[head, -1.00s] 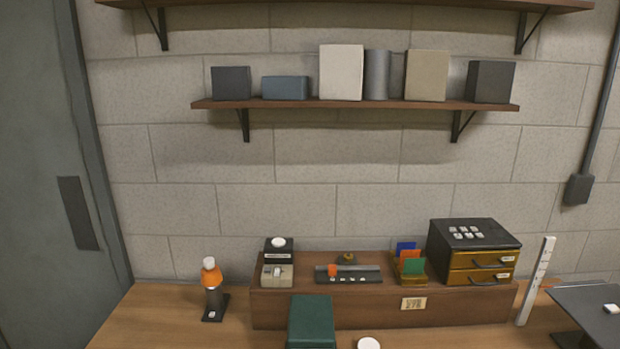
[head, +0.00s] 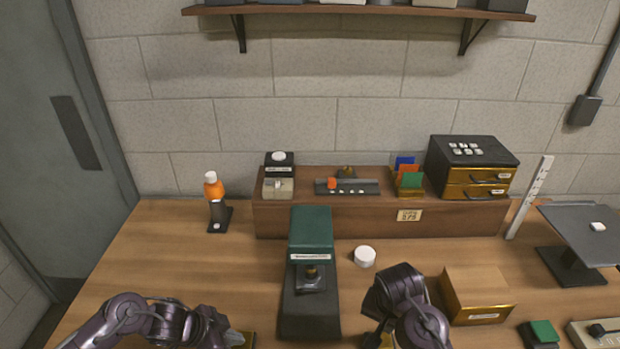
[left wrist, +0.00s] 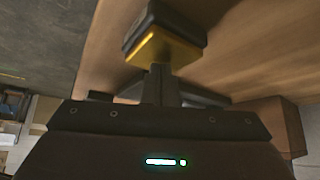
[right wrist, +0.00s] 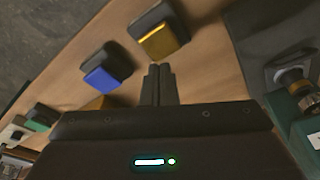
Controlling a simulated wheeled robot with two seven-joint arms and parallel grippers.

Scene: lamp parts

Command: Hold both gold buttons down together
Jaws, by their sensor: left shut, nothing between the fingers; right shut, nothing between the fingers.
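In the left wrist view, a gold button (left wrist: 165,50) on a black base lies just beyond the fingertips. My left gripper (left wrist: 160,72) is shut and empty at its near edge. In the right wrist view, the other gold button (right wrist: 165,42) on a black base lies just ahead of my right gripper (right wrist: 158,70), which is shut and empty. I cannot tell whether either gripper touches its button or whether either button is pressed. In the head view, my right arm mostly hides its button.
A green-and-black press (head: 311,232) stands between my arms. A blue button (right wrist: 103,77) lies beside the right gold button. A brass-fronted box (head: 478,292), a white round piece (head: 365,256) and a green button (head: 543,332) are rightward.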

